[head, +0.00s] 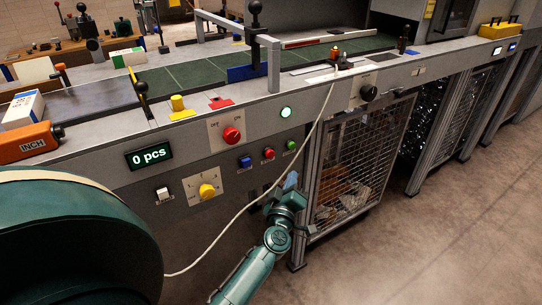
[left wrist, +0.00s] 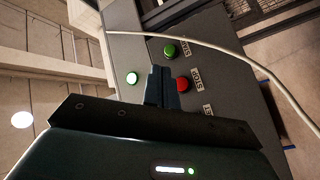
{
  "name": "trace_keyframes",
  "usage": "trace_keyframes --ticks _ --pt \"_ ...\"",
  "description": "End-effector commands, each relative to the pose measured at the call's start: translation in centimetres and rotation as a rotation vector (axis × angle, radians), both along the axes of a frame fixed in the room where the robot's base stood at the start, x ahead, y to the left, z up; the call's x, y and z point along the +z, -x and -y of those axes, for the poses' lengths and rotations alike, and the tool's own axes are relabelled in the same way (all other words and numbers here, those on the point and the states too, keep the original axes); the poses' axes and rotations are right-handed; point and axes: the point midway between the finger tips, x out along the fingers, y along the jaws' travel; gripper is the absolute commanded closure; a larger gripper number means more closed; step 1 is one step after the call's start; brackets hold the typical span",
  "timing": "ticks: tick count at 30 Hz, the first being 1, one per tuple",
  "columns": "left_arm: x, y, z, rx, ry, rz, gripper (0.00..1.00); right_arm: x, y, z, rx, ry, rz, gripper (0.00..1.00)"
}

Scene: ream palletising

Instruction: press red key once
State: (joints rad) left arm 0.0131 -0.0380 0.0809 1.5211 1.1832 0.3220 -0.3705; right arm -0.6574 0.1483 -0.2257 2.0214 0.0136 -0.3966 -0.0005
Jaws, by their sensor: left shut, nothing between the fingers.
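The small red key (head: 268,153) is on the grey front panel, between a blue key (head: 245,161) and a green key (head: 291,145). My left gripper (head: 291,180) is shut and empty, in front of the panel below the green key. Its closed fingers (left wrist: 160,72) point at the panel; I cannot tell whether they touch it. My right gripper is not in view.
A larger red knob (head: 232,135), a yellow knob (head: 207,191) and a lit lamp (head: 286,112) are nearby. The display (head: 149,156) reads 0 pcs. A pale cable (head: 254,200) hangs across the panel. A mesh cage (head: 350,165) stands right of my gripper.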

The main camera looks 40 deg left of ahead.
Motion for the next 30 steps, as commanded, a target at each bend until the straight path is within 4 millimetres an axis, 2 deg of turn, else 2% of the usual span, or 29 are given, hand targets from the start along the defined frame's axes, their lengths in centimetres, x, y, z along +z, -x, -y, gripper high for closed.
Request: trace_keyframes --ticks 15,21,30 --pt "0.0 -2.6 -6.3 0.000 -0.005 0.001 1.00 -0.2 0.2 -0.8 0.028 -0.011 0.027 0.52" --pt "0.0 -3.0 -7.2 -0.001 -0.003 0.000 1.00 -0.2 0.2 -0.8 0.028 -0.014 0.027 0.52" --pt "0.0 -3.0 -7.4 -0.001 -0.002 0.000 1.00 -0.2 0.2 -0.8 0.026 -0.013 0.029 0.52"
